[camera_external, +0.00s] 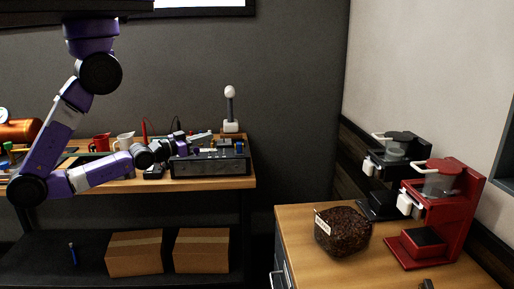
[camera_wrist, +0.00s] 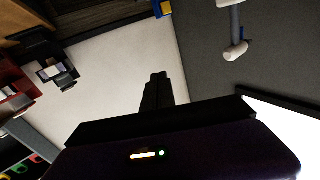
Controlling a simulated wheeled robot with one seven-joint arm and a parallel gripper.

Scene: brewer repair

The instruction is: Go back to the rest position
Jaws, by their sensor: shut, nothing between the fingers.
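My purple and white arm reaches in from the upper left in the external view and bends toward the right over the workbench. My gripper (camera_external: 193,137) is at its end, above the dark grey toolbox-like case (camera_external: 210,163) and apart from the brewers. In the wrist view my gripper (camera_wrist: 158,78) shows as a dark shape with its fingers together and nothing held. The red brewer (camera_external: 455,205) and the black brewer (camera_external: 376,208) stand on the right counter. In the wrist view the black brewer (camera_wrist: 50,70) shows tilted at the left.
A bag of coffee beans (camera_external: 342,232) stands on the wooden counter (camera_external: 297,262). A white-topped upright device (camera_external: 230,108), a red mug (camera_external: 101,142) and small tools crowd the workbench. Two cardboard boxes (camera_external: 134,253) sit below. A floor gap separates bench and counter.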

